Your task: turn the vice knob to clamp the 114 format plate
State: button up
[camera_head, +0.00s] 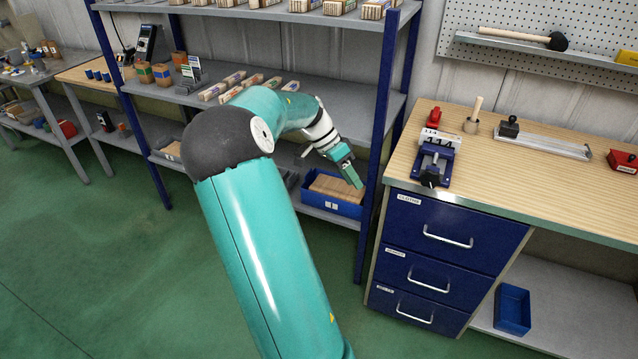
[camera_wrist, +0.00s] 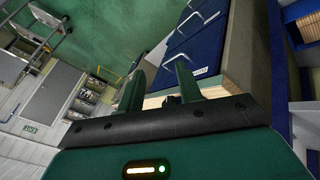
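The blue vice (camera_head: 434,163) sits on the wooden workbench near its left front corner. Its black knob (camera_head: 430,177) faces the bench's front edge. The white 114 format plate (camera_head: 440,141) stands at the vice's jaws; I cannot tell how tightly it is held. My gripper (camera_head: 354,182) is left of the bench, in front of the shelf rack, apart from the vice. In the wrist view my gripper (camera_wrist: 161,80) shows two separated fingers with nothing held between them. A small dark shape behind the fingers there is unclear.
The workbench (camera_head: 540,200) also holds a red item (camera_head: 434,117), a wooden-handled tool (camera_head: 474,115) and a metal rail (camera_head: 550,140). Blue drawers (camera_head: 440,240) are below. A blue rack post (camera_head: 375,150) stands between gripper and bench. A blue bin (camera_head: 333,205) is beneath the gripper.

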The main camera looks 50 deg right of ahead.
jog(key=w+a+r+n+t, duration=0.1)
jog(key=w+a+n+t, duration=0.2)
jog(key=a, duration=0.5)
jog(key=shift+w+a+r+n, duration=0.2)
jog(key=shift+w+r+n, duration=0.1)
jog(key=shift+w+n, duration=0.25)
jog(key=shift+s, duration=0.1)
